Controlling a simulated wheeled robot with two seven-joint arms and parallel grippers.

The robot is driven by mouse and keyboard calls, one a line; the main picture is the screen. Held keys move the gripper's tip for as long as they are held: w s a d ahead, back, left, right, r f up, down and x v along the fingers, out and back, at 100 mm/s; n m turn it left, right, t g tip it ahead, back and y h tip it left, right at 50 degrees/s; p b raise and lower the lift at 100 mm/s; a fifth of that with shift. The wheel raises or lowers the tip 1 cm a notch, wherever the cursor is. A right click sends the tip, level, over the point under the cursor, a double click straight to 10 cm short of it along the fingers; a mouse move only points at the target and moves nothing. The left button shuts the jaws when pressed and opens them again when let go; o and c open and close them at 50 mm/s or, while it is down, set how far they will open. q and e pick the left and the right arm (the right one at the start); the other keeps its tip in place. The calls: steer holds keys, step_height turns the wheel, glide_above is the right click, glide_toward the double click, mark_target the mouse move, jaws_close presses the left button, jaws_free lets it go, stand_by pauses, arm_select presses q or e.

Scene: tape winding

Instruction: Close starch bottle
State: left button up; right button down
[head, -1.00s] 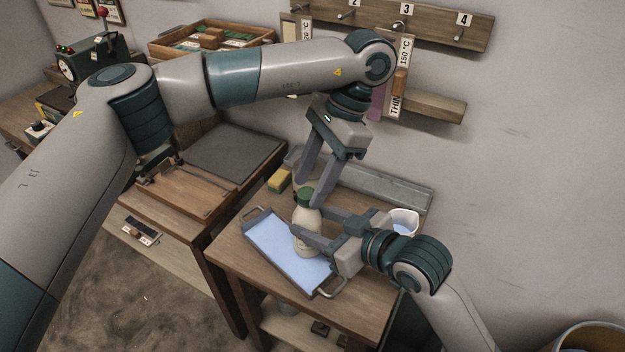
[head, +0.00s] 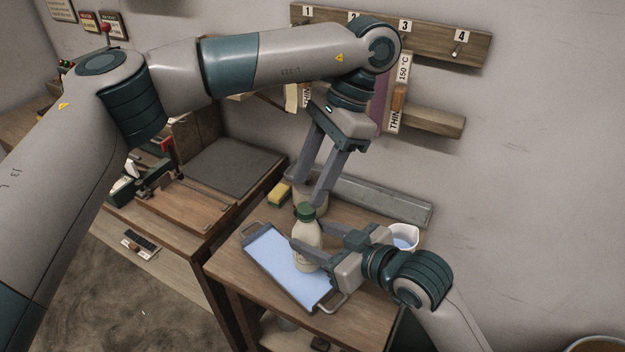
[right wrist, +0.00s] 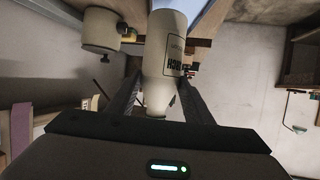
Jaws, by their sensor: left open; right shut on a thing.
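The starch bottle (head: 308,254) is pale with a green cap (head: 305,211) on its neck. It is upright over the blue-surfaced tray (head: 263,248); I cannot tell whether its base touches it. My right gripper (head: 306,252) is shut on the bottle's body from the right.
A yellow sponge (head: 279,194) and a long grey metal trough (head: 375,200) lie at the back of the small wooden table (head: 225,262). A white cup (head: 403,236) stands behind my right wrist. A pale round pot (right wrist: 101,30) shows in the right wrist view.

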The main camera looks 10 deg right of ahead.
arm_select(q)
steer(key=shift+c, duration=0.4)
